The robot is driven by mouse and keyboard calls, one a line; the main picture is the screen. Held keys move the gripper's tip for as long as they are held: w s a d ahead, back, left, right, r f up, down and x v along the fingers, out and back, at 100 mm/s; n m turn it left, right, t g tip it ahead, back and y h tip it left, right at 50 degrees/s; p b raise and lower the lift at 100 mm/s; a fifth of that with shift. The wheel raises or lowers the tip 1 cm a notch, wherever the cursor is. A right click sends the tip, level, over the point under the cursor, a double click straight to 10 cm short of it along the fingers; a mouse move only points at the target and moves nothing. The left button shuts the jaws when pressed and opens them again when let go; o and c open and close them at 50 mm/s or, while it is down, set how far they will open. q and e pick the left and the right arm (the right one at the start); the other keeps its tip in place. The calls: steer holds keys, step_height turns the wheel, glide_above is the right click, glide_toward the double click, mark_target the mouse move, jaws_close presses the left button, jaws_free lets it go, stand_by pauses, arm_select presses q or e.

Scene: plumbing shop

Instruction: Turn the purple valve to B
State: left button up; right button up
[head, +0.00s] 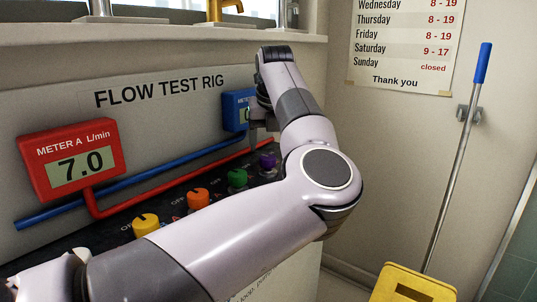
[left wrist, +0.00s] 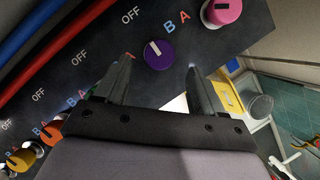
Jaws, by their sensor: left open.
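The purple valve (head: 267,160) is a round knob on the dark sloping panel of the flow test rig. In the left wrist view the purple valve (left wrist: 158,55) has a white pointer mark aimed up-left, towards an OFF label. Blue B and red A labels lie up-right of it. My left gripper (head: 261,140) hangs just above the purple valve. In the left wrist view its open fingers (left wrist: 160,68) lie to either side of the knob, with nothing between them; contact cannot be told. My right gripper is out of view.
Green (head: 237,178), orange (head: 198,199) and yellow (head: 146,224) knobs stand left of it; a pink knob (left wrist: 221,11) is on the other side. Red meter A (head: 72,160) reads 7.0. The blue meter (head: 236,108) is partly hidden by my arm.

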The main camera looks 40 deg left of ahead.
mark_target(268, 157)
arm_select(q)
steer(key=x, duration=0.5)
steer(key=shift+c, duration=0.3)
steer(key=c, duration=1)
